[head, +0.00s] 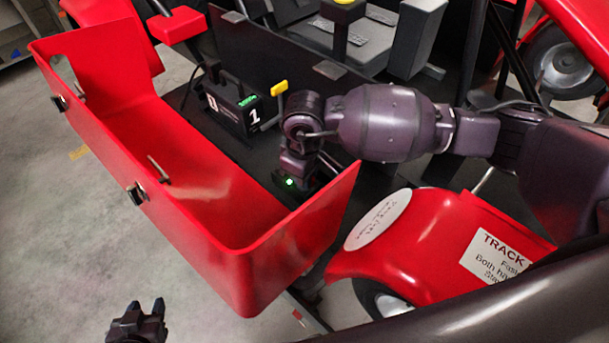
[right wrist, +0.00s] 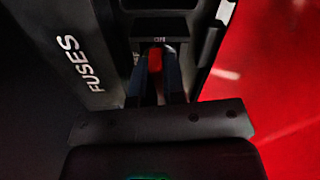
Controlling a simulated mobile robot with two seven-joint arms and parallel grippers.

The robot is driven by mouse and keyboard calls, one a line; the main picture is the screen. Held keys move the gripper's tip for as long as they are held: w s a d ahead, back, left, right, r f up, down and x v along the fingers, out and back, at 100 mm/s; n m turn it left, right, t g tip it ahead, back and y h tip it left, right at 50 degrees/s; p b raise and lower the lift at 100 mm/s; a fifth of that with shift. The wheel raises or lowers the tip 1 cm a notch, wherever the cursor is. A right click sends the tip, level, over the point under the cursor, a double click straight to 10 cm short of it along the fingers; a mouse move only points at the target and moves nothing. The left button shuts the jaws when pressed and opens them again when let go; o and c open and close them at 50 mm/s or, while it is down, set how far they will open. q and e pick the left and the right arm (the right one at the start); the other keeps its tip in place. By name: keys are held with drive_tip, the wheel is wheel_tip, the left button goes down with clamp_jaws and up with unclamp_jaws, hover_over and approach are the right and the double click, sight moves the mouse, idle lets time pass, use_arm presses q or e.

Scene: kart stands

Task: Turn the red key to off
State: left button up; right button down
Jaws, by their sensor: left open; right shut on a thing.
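The red key (right wrist: 154,60) shows in the right wrist view as a small red piece between the two dark fingers of my right gripper (right wrist: 155,78), which is shut on it. In the head view my right gripper (head: 297,167) points down behind the near end of the red bodywork, and the key is hidden there. My left gripper (head: 137,322) is open and empty at the bottom left, over the floor, well away from the key.
A dark panel marked FUSES (right wrist: 77,65) stands left of the fingers; a red surface (right wrist: 265,90) lies right. In the head view are a red side pod (head: 190,215), a black box (head: 232,105) marked with digits, a yellow-topped lever (head: 279,89) and a red fender (head: 430,245).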

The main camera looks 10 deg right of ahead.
drive_tip(key=shift+s+a+r+n+b, duration=0.1)
drive_tip(key=shift+s+n+b, duration=0.15)
drive_tip(key=shift+n+b, duration=0.35)
drive_tip(key=c, duration=1.2)
unclamp_jaws()
drive_tip(key=shift+r, duration=0.1)
use_arm(q)
drive_tip(key=shift+s+a+f, duration=0.1)
drive_tip(key=shift+s+f, duration=0.4)
drive_tip(key=shift+f, duration=0.35)
use_arm(e)
drive_tip(key=shift+o, duration=0.5)
drive_tip(key=shift+w, duration=0.1)
drive_tip(key=shift+r, duration=0.1)
